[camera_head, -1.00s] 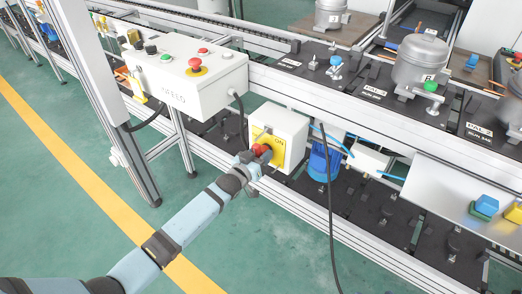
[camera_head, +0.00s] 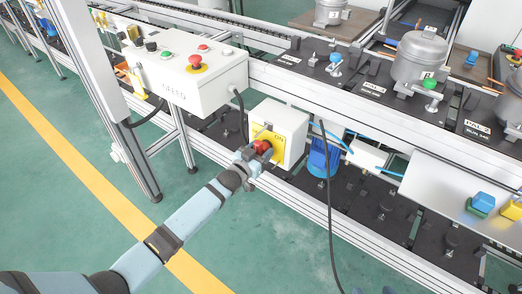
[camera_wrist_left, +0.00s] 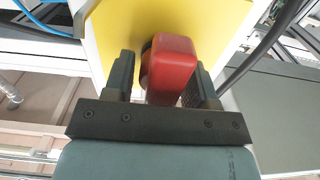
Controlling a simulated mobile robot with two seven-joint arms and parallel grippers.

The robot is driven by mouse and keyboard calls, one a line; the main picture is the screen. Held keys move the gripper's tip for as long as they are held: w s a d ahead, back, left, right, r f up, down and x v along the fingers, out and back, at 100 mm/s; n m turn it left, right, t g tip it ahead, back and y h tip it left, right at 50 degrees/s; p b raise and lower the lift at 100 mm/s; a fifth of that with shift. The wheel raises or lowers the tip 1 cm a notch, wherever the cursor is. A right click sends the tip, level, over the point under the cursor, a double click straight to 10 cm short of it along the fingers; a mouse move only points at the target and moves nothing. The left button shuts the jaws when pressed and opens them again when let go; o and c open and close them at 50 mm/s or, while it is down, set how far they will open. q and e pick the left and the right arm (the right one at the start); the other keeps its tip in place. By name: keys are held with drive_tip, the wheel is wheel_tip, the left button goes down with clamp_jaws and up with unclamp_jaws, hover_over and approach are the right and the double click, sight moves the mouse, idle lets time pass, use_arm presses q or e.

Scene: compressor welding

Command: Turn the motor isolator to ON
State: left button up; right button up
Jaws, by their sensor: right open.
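The motor isolator is a white box (camera_head: 291,126) with a yellow front plate and a red rotary handle (camera_head: 262,147), mounted on the line's lower frame. My left gripper (camera_head: 258,153) is at the handle. In the left wrist view, its two dark fingers (camera_wrist_left: 160,82) stand on either side of the red handle (camera_wrist_left: 172,65), in front of the yellow plate (camera_wrist_left: 112,30). A gap shows between the left finger and the handle; the right finger is close to it, partly hidden, and contact is unclear. The handle's exact angle is hard to read. My right gripper is out of view.
A white control box (camera_head: 185,85) with a red stop button (camera_head: 195,60) stands up-left of the isolator. A dark cable (camera_head: 329,200) hangs to its right, near a blue motor (camera_head: 321,158). The green floor (camera_head: 90,235) in front is clear.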

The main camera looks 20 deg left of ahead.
use_arm(q)
drive_tip(key=p+v, duration=0.2)
drive_tip(key=v, duration=1.1)
drive_tip(key=shift+s, duration=0.35)
use_arm(e)
drive_tip(key=shift+s+d+r, duration=0.1)
drive_tip(key=shift+d, duration=0.1)
use_arm(q)
drive_tip(key=shift+a, duration=0.1)
